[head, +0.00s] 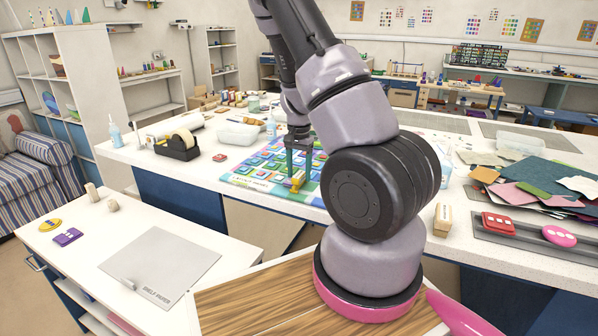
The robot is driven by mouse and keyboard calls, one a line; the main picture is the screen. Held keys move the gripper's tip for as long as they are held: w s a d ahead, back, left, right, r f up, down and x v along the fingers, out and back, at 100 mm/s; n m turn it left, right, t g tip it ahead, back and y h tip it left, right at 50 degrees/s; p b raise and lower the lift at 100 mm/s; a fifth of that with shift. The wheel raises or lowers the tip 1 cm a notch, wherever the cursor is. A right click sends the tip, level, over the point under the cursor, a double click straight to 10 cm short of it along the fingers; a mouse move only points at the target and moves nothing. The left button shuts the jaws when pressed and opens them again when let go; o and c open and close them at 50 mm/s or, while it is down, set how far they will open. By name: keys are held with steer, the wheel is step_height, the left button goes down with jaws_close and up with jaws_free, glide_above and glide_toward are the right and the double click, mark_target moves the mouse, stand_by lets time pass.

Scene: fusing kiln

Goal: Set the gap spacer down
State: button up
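My gripper (298,172) points down over a colourful tiled panel (245,184) on the white worktop. Two dark green fingers show, with a small yellow and grey piece (297,181) at their tips. This piece may be the gap spacer; it is too small to identify for sure. I cannot tell whether the fingers are shut on it, or whether it touches the panel. My arm hides the panel's right part.
A tape dispenser (179,147), a red piece (220,157) and bottles stand left of the panel. Coloured sheets (535,180) and a dark tray (530,238) lie right. The low left table (110,235) holds a grey shelf-paper sheet (163,262) and small pieces, with bare room between.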

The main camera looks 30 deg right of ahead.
steer(key=shift+r, duration=0.1)
step_height(320, 180, up, 12)
step_height(320, 180, up, 7)
steer(key=n+t+y, duration=0.1)
steer(key=y, duration=0.1)
glide_above(299, 174)
steer(key=s+a, duration=0.3)
steer(key=a, duration=0.1)
steer(key=s+a+r+n+t, duration=0.2)
steer(key=s+a+r+t, duration=0.1)
steer(key=s+r, duration=0.5)
steer(key=s+a+r+n+t, duration=0.3)
steer(key=s+a+r, duration=0.3)
steer(key=s+r, duration=0.2)
steer(key=shift+s+a+r, duration=0.15)
steer(key=shift+s+a, duration=0.15)
steer(key=shift+s, duration=0.15)
